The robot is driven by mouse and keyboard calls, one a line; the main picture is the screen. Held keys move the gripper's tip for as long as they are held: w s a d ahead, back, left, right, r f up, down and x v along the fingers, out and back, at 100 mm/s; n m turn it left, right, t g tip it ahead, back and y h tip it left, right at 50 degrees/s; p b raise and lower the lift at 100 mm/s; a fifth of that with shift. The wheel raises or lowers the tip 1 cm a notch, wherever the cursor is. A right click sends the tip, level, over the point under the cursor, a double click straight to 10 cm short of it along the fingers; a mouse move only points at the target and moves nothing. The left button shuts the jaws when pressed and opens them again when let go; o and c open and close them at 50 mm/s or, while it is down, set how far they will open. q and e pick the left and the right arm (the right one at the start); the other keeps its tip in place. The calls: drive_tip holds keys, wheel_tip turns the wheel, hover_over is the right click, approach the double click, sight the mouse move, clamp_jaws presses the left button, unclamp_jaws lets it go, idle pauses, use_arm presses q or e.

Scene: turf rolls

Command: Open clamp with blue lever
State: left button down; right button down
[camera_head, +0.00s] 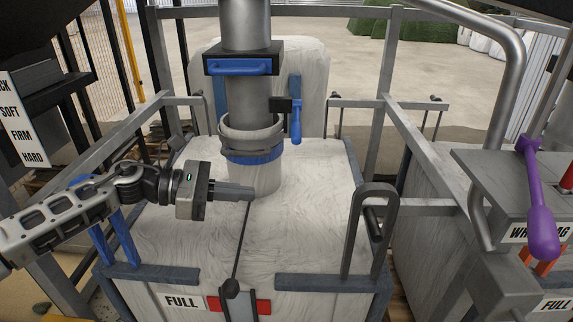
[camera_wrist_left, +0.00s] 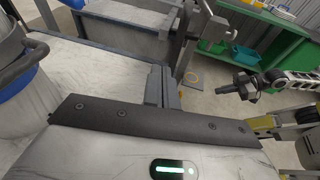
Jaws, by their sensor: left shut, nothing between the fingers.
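The blue lever (camera_head: 296,122) hangs down on the right side of the vertical grey pipe (camera_head: 246,98), on a dark bracket. The metal clamp (camera_head: 250,132) is a ring around the pipe's lower end, with a blue band below it. Whether the lever joins this ring is unclear. My left gripper (camera_head: 250,194) is shut and empty, in front of the pipe's base and below and left of the lever. Its shut fingers also show in the left wrist view (camera_wrist_left: 164,88). What looks like my right gripper (camera_wrist_left: 243,87) shows small and dark at the right of that view.
A white bulk bag marked FULL (camera_head: 300,215) fills the metal frame below. A metal loop handle (camera_head: 375,215) and a purple lever (camera_head: 540,215) stand to the right. Frame bars surround the pipe.

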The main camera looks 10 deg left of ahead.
use_arm(q)
drive_tip(key=s+d+f+n+t, duration=0.3)
drive_tip(key=d+n+t, duration=0.15)
drive_tip(key=n, duration=0.65)
drive_tip(key=s+d+f+n+t, duration=0.25)
drive_tip(key=d+n+t, duration=0.2)
drive_tip(key=n, duration=0.65)
drive_tip(key=s+a+f+n+g+y, duration=0.1)
drive_tip(key=s+a+f+n+y, duration=0.2)
drive_tip(key=n, duration=1)
drive_tip(key=s+a+f+n+g+y, duration=0.2)
drive_tip(key=s+f+n+y, duration=0.6)
drive_tip(key=s+f+n, duration=0.4)
wheel_tip(320, 180, down, 2)
drive_tip(key=shift+s+a+f+n, duration=0.3)
drive_tip(key=shift+a+n, duration=0.45)
drive_tip(key=shift+n, duration=0.15)
